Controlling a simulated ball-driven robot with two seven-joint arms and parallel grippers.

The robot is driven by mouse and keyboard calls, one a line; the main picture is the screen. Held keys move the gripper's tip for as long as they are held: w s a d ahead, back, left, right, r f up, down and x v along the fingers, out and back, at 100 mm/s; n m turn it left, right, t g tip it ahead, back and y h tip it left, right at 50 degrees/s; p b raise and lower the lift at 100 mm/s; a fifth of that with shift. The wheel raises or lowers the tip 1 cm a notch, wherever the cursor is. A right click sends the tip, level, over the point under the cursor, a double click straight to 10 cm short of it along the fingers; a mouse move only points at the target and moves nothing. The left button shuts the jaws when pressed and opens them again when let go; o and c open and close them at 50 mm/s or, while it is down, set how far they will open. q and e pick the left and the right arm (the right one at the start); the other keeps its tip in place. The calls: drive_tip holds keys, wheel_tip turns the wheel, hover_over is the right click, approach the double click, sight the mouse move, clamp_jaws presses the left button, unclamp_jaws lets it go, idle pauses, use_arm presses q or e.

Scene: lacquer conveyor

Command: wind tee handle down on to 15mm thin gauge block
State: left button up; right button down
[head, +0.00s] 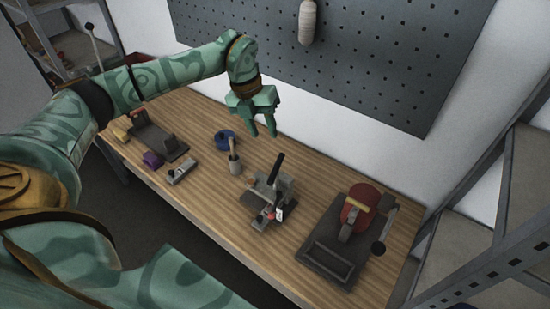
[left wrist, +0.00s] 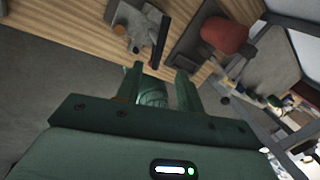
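A grey clamp-like fixture (head: 284,187) stands mid-bench with a dark bar-shaped handle (head: 276,168) rising at a tilt from it. The left wrist view also shows the fixture (left wrist: 132,25) and its dark handle (left wrist: 160,42). A small white piece with red (head: 279,215) sits at its front; I cannot tell whether this is the gauge block. I cannot make out a 15mm block or any gap under the handle. My left gripper (head: 263,132) is open and empty, its fingers pointing down, above the bench and apart from the handle. My right gripper is not in view.
A red-and-black machine (head: 357,205) on a dark base stands right of the fixture. A wooden-handled tool in a cup (head: 235,167), a blue ring (head: 225,140), a purple block (head: 153,160) and a dark stand (head: 158,140) lie left. A pegboard (head: 350,60) rises behind.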

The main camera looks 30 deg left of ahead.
sight(276, 165)
use_arm(q)
drive_tip(key=p+x, duration=0.1)
drive_tip(key=x, duration=1)
drive_tip(key=shift+d+f, duration=0.15)
drive_tip(key=shift+f, duration=0.15)
clamp_jaws()
